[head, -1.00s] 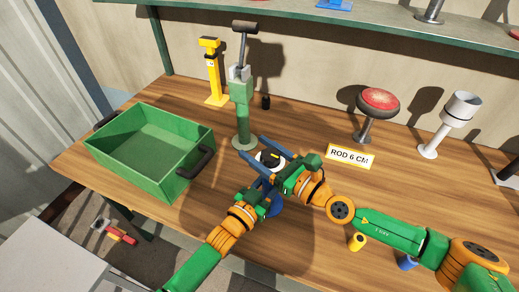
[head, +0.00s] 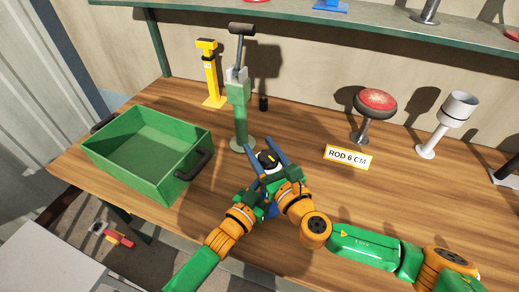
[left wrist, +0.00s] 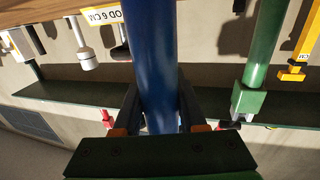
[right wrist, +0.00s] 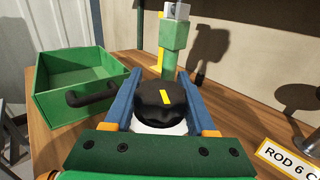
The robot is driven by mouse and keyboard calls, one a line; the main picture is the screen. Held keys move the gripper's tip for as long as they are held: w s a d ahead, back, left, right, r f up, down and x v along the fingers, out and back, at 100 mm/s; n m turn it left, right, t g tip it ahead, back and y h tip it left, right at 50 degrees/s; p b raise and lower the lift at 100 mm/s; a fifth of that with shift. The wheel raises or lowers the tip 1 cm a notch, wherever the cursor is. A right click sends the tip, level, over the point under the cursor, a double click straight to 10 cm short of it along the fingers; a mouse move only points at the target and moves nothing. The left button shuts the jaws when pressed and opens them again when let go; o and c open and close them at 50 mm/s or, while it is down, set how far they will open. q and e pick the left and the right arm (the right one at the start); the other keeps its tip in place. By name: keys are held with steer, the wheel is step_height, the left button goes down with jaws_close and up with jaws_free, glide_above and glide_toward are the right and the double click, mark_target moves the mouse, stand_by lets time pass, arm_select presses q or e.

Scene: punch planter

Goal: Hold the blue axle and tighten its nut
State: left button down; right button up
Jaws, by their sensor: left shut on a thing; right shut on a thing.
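The blue axle (left wrist: 152,60) stands as a thick blue post between the fingers of my left gripper (left wrist: 160,105), which is shut on it. In the head view the axle is mostly hidden by my grippers. The nut is a black knob with a yellow mark (right wrist: 162,100) above a white part. My right gripper (right wrist: 165,100) has its two blue fingers on either side of the knob and is shut on it. The knob also shows in the head view (head: 268,160), between the right gripper's fingers and above the left gripper.
A green crate (head: 185,178) with black handles stands to the left. Behind the grippers is a green post tool (head: 240,125), with a yellow post (head: 211,80) beyond it. A ROD 6 CM sign (head: 348,157), a red-topped stool shape (head: 375,102) and a white-cupped stand (head: 456,110) are to the right.

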steer(key=shift+w+d+m+t+h, duration=0.1)
steer(key=shift+d+m+t+h, duration=0.15)
steer(key=shift+m+t+h, duration=0.7)
jaws_close()
steer(key=shift+g+h, duration=0.25)
steer(key=shift+h, duration=0.4)
steer(key=o, duration=1.4)
jaws_free()
steer(key=v, duration=1.2)
steer(key=v, duration=0.7)
steer(key=shift+s+d, duration=0.15)
steer(key=shift+s, duration=0.15)
